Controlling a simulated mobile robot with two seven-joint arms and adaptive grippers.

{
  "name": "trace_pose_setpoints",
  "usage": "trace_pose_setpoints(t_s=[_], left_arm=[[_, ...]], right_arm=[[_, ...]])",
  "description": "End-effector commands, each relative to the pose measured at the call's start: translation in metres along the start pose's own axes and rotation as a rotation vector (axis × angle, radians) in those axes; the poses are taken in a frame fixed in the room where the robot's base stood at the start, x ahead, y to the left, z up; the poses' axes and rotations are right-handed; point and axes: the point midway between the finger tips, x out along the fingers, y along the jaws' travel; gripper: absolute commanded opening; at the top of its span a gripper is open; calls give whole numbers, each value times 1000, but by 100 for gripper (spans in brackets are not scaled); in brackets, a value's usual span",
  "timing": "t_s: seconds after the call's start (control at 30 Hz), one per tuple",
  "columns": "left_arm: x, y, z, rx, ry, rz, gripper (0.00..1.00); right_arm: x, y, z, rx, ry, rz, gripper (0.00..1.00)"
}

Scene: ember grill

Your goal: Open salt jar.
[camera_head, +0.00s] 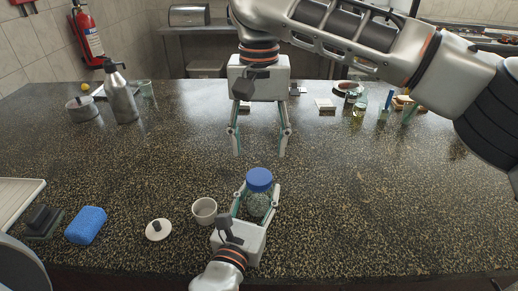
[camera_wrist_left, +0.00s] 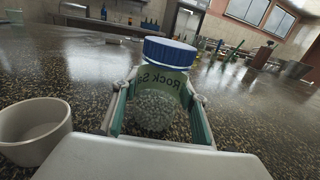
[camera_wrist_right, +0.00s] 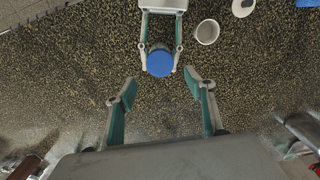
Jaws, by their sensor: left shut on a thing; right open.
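The salt jar (camera_head: 257,203) is a clear jar of coarse salt with a blue lid (camera_head: 259,179), standing upright on the dark speckled counter. In the left wrist view its label (camera_wrist_left: 160,83) reads "Rock Sa", and the lid (camera_wrist_left: 170,52) sits on the jar. My left gripper (camera_head: 257,193) is shut on the jar's body, one finger on each side. My right gripper (camera_head: 259,154) is open and empty, pointing down above the counter beyond the jar. In the right wrist view the blue lid (camera_wrist_right: 160,63) lies ahead of its fingers (camera_wrist_right: 162,85), apart from them.
A white cup (camera_head: 204,211) stands just left of the jar, with a round white lid (camera_head: 158,229) and blue sponge (camera_head: 86,225) farther left. A steel flask (camera_head: 120,93) stands at the back left. Several small items sit at the back right. The counter right of the jar is clear.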

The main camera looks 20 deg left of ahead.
Motion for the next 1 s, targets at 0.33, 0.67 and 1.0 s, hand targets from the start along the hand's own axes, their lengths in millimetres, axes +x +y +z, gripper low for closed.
trace_pose_setpoints(t_s=[0.33,0.67,1.0], left_arm=[[0,0,0,0,0,0,0],[0,0,0,0,0,0,0],[0,0,0,0,0,0,0]], right_arm=[[1,0,0,349,0,1,54],[33,0,1,378,-6,-1,54],[74,0,0,377,-3,-1,54]])
